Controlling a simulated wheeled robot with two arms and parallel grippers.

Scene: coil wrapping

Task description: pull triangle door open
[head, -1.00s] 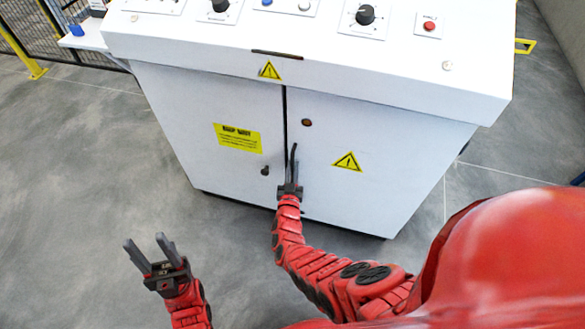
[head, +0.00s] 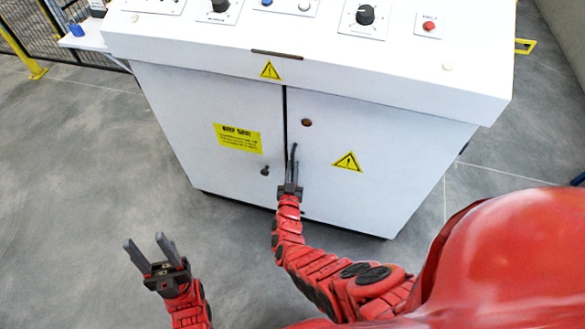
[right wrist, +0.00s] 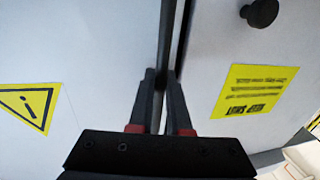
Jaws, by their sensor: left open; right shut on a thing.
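The triangle door (head: 362,190) is the right-hand white door of the cabinet, with a yellow warning triangle (head: 347,162) on it. In the right wrist view the picture is turned over, and the triangle door (right wrist: 80,60) lies on the left. A narrow dark gap (right wrist: 180,30) runs between the two doors. The exact contact is partly hidden. My left gripper (head: 150,252) is open and empty, over the floor at the lower left.
The left door (head: 215,115) bears a yellow text label (head: 238,138) and a small dark knob (head: 265,171). The white control panel (head: 400,75) overhangs both doors. Grey floor (head: 80,180) is clear on the left. A fence (head: 30,35) stands at the far left.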

